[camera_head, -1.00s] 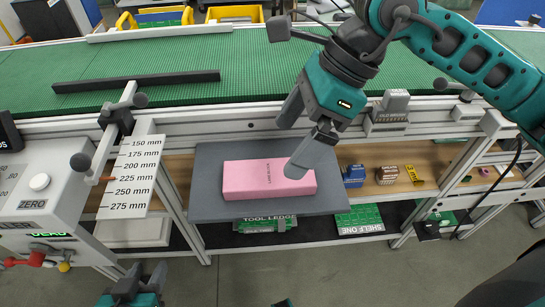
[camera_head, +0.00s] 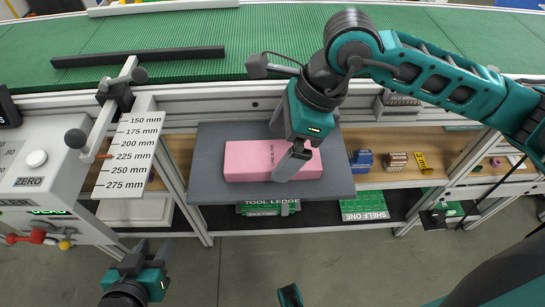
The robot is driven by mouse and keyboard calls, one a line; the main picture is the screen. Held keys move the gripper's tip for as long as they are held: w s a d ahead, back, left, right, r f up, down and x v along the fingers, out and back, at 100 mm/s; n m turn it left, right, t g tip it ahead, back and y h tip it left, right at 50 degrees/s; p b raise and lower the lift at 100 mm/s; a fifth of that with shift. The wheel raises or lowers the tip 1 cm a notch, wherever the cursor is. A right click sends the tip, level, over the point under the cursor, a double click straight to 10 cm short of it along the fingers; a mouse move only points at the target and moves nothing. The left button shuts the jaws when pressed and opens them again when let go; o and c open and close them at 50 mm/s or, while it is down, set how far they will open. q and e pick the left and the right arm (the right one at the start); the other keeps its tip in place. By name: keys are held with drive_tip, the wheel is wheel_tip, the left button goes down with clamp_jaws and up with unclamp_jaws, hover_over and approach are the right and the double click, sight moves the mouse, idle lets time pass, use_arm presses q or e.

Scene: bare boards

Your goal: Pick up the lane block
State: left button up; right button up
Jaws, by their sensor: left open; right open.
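The pink lane block (camera_head: 245,160) lies flat on a dark grey ledge (camera_head: 330,187) in front of the conveyor. My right gripper (camera_head: 283,150) is over the right half of the block, pointing down. Its near finger covers part of the block's front face and its label; the far finger shows behind the block's top edge. The jaws are open, and I cannot tell whether either finger touches the block. My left gripper (camera_head: 145,252) is open and empty at the lower left, over the floor, well away from the block.
A green conveyor (camera_head: 280,40) runs behind, with a dark bar (camera_head: 138,57) on it. A millimetre scale plate (camera_head: 128,155) and a control box (camera_head: 40,160) stand left. Small blue (camera_head: 361,161), brown (camera_head: 396,162) and yellow (camera_head: 423,163) items sit on the wooden shelf to the right.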

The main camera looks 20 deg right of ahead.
sight(272, 160)
drive_tip(key=shift+x, duration=1.35)
drive_tip(key=shift+c, duration=0.5)
drive_tip(key=c, duration=1)
